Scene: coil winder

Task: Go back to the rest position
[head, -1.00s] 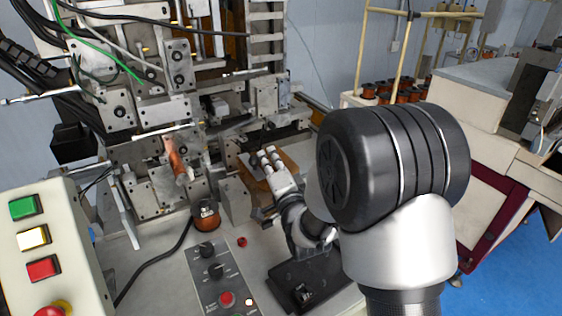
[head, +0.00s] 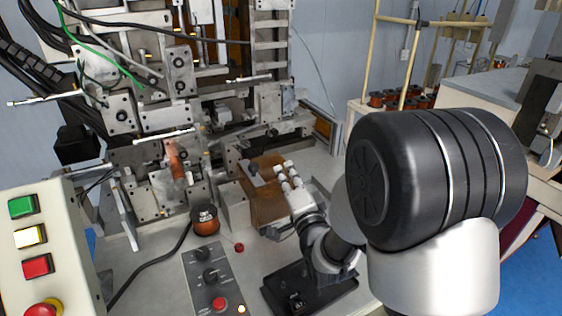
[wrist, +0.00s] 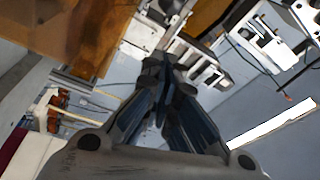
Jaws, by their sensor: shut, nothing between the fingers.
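In the head view my gripper (head: 286,176) is over the machine table, right of the coil winder (head: 180,110), its fingertips near a brown block (head: 262,190). The gripper looks shut and empty. In the wrist view the dark fingers (wrist: 160,75) come together in the middle of the picture, with nothing between them. My arm covers part of the table on the right.
A control box (head: 30,240) with green, white and red buttons stands at the left. A knob panel (head: 212,275), an orange spool (head: 205,220) and a black tray (head: 305,290) are in front. Shelves with copper spools (head: 400,99) stand behind right.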

